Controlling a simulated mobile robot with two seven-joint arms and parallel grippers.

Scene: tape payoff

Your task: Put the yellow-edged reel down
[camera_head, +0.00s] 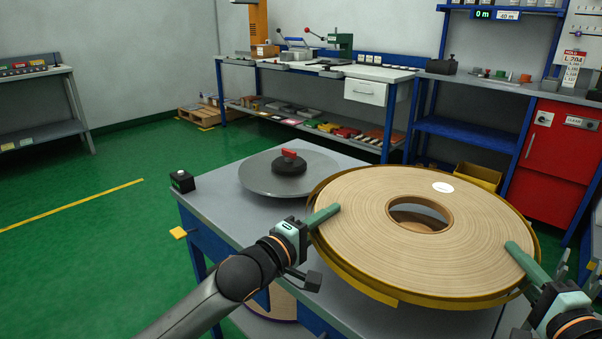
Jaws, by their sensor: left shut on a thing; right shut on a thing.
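The yellow-edged reel (360,220) is a large, flat roll of tan tape with a yellow rim, a round centre hole and a white oval label. It lies roughly level over the right part of the grey table (225,211). My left gripper (324,216) is shut on its left edge, and my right gripper (516,252) is shut on its right edge. The reel hides what is under it, so I cannot tell whether it touches the table. A grey disc (262,182) with a black hub and red knob (289,154) is on the table behind the reel, to the left.
A small black box (182,181) is at the table's left corner. A yellow tab (178,233) sticks out at the left side. Another round reel shows partly below the tabletop. A workbench (300,68) and red cabinet (562,150) stand behind. Green floor is open at left.

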